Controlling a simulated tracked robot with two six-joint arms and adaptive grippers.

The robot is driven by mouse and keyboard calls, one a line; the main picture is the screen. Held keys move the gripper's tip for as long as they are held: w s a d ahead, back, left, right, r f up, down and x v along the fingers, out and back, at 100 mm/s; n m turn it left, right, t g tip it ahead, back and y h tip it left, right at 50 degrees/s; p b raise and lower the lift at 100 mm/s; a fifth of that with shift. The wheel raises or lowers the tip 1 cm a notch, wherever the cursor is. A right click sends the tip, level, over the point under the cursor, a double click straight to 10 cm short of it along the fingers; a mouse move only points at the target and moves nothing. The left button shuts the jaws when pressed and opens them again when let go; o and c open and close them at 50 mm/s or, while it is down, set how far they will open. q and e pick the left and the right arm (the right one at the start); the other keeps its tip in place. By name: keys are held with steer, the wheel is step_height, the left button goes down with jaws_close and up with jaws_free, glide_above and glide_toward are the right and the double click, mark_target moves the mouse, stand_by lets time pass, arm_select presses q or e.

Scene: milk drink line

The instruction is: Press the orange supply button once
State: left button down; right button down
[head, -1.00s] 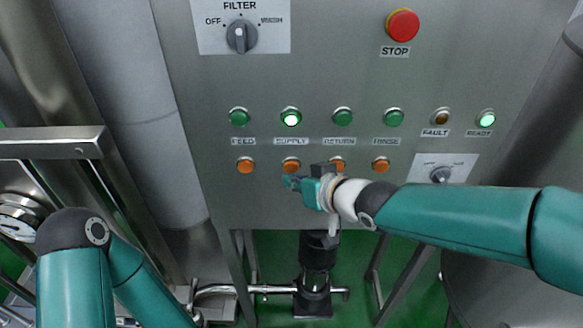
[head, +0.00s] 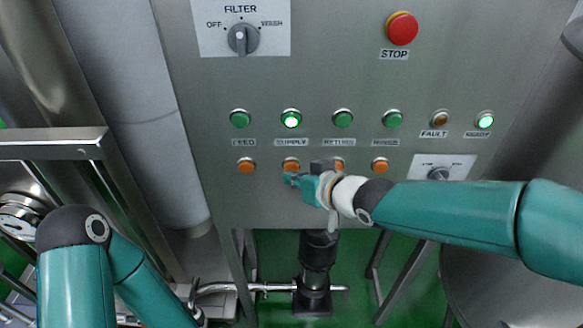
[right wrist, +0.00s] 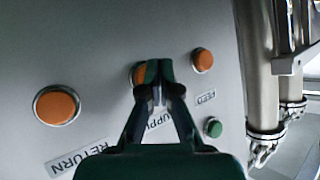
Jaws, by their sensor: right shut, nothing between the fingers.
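The orange supply button (head: 291,165) is on the grey panel, below the SUPPLY label and the lit green supply lamp (head: 291,118). My right gripper (head: 288,178) is shut and empty, with its tips at the lower edge of this button in the head view. In the right wrist view the shut fingertips (right wrist: 153,66) cover much of the supply button (right wrist: 138,74); only its left part shows. I cannot tell whether the tips touch it. My left arm is at the lower left; its gripper is out of view.
Orange feed (head: 246,166), return (head: 339,164) and rinse (head: 380,166) buttons share the row. Above are green lamps, an amber fault lamp (head: 441,118) and the lit ready lamp (head: 486,121). The red stop button (head: 402,28) and filter knob (head: 243,39) are higher up.

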steer(key=shift+w+p, duration=0.45)
steer(key=shift+p, duration=0.05)
stand_by(0.4)
stand_by(0.3)
steer(key=shift+s+b, duration=0.8)
steer(key=shift+s, duration=0.05)
steer(key=s+b, duration=0.5)
steer(key=b, duration=0.1)
stand_by(0.7)
